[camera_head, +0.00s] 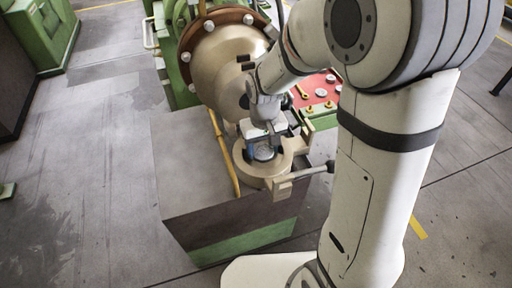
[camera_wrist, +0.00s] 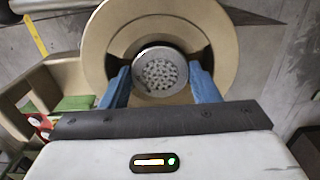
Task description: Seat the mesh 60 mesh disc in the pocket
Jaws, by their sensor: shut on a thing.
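My gripper (camera_wrist: 160,88) has its two blue fingers on either side of a round grey disc (camera_wrist: 159,72) with a perforated face, and is shut on it. In the wrist view the disc lies within the opening of a tan ring-shaped holder (camera_wrist: 101,41), which is the pocket's surround. I cannot tell whether the disc touches the pocket floor. In the head view my gripper (camera_head: 265,143) is over the tan holder (camera_head: 254,172), with the disc (camera_head: 264,153) showing small between the fingers. The mesh marking is not readable.
A large tan extruder barrel flange (camera_head: 222,66) with bolts stands just behind the holder. A yellow pipe (camera_head: 223,150) runs down beside it. A handle (camera_head: 312,174) projects at the right. A red tray (camera_head: 316,92) with a wrench and round parts lies behind my arm.

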